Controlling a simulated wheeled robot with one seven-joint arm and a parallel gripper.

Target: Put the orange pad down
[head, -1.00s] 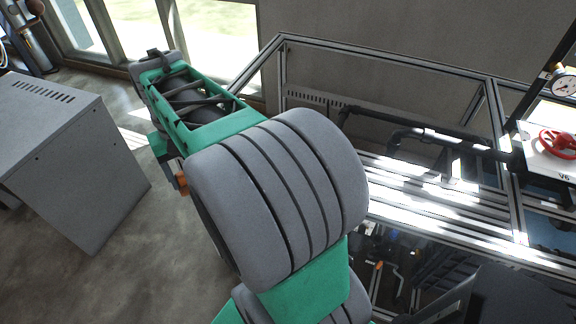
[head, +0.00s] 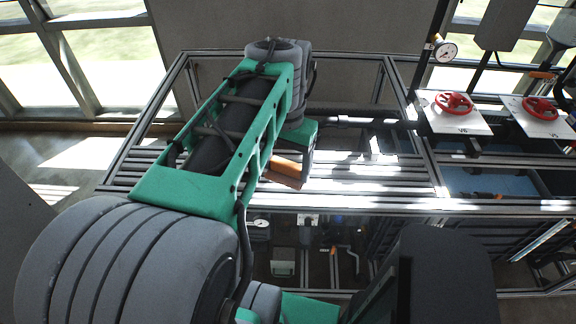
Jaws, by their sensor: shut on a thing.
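The gap between the pad and the table cannot be judged.
The metal frame table (head: 390,204) has a slatted top with bright sunlight on it. A dark pipe (head: 365,121) runs along its back. Red valve wheels (head: 454,103) on white panels and a pressure gauge (head: 445,51) stand at the right. Slats right of the pad look clear.

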